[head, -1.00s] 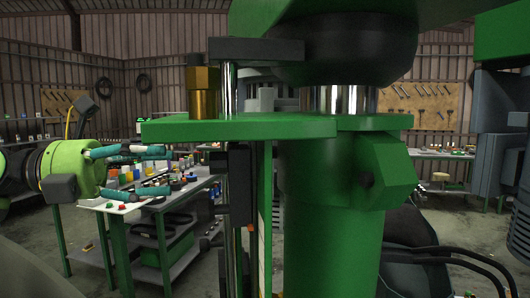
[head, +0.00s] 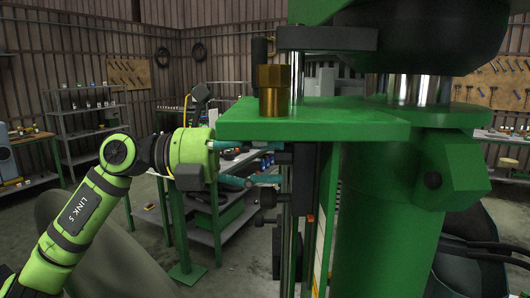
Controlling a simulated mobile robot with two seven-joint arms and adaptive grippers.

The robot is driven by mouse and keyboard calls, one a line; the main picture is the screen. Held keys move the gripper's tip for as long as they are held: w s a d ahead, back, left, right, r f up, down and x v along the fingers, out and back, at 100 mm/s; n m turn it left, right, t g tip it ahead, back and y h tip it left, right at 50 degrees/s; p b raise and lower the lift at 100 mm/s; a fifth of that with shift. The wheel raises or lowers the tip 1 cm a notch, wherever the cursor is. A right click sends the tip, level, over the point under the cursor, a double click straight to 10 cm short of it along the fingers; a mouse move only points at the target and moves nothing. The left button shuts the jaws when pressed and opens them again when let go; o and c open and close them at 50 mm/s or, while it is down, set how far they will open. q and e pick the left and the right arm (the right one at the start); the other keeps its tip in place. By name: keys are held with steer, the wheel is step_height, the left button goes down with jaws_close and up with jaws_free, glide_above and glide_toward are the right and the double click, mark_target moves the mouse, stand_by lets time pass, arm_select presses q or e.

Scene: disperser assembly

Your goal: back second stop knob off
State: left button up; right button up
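My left gripper (head: 272,163) has teal fingers and reaches in from the left, below the green plate (head: 310,122) of the machine. Its fingers are apart, one above the other, with their tips close to the dark parts on the upright rods. Small dark knob-like parts (head: 268,199) stick out to the left of the rods, just below the fingers. I cannot tell which of them is the second stop knob. No gripper contact is clear, because the tips overlap the dark parts in the picture. My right gripper is not in view.
A brass nut (head: 272,90) stands on the plate. The thick green column (head: 385,230) fills the right side, with a green block (head: 455,170) on it. A workbench stands behind my gripper. Shelves (head: 85,125) are at the back left.

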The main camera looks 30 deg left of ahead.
arm_select(q)
jaws_close()
steer(key=shift+m+b, duration=0.35)
steer(key=shift+m, duration=0.25)
jaws_free()
steer(key=shift+o, duration=1.2)
steer(key=shift+a, duration=0.35)
steer(key=v, duration=1.1)
steer(key=shift+s, duration=0.25)
